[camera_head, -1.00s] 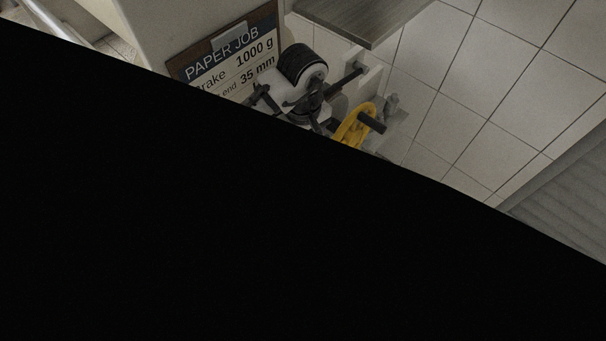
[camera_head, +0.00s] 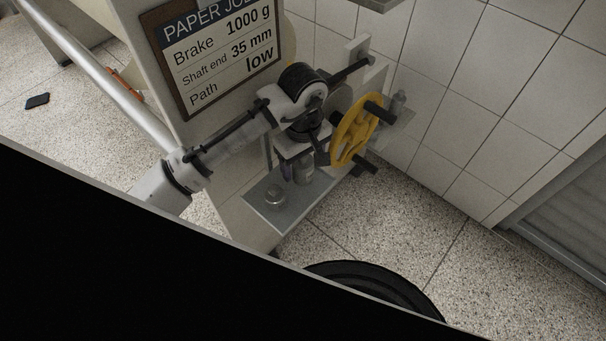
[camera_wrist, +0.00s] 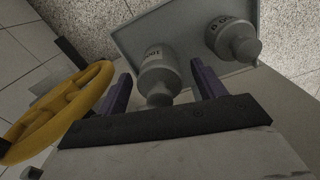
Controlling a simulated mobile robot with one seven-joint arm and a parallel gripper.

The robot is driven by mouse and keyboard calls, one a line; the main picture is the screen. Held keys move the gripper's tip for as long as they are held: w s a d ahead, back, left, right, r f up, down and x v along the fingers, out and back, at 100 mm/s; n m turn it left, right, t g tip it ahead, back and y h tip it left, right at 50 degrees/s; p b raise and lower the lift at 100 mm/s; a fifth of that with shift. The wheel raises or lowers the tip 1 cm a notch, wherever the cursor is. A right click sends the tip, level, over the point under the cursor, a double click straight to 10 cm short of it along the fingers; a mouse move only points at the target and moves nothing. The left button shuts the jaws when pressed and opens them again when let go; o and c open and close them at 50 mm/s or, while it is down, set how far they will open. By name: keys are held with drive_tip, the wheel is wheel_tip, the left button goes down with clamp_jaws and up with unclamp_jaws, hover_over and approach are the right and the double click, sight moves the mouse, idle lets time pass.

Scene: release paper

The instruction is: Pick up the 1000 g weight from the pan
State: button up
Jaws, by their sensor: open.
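A grey weight (camera_wrist: 160,72) with a partly readable label starting "100" stands on the grey pan (camera_wrist: 128,40). It lies between the two purple fingers of my gripper (camera_wrist: 160,82), which is open, with a finger on either side. Whether the fingers touch it I cannot tell. In the head view my gripper (camera_head: 294,168) points down over the pan (camera_head: 262,212), and the weight (camera_head: 304,176) is partly hidden by it.
A yellow handwheel (camera_head: 347,142) with dark handles is close right of my gripper. A job board (camera_head: 215,60) reading "Brake 1000 g" is on the panel behind. A dark round object (camera_head: 375,278) is at the lower middle. A large black area covers the lower left.

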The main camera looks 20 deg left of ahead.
drive_tip(key=shift+f, duration=0.65)
drive_tip(key=shift+r, duration=0.1)
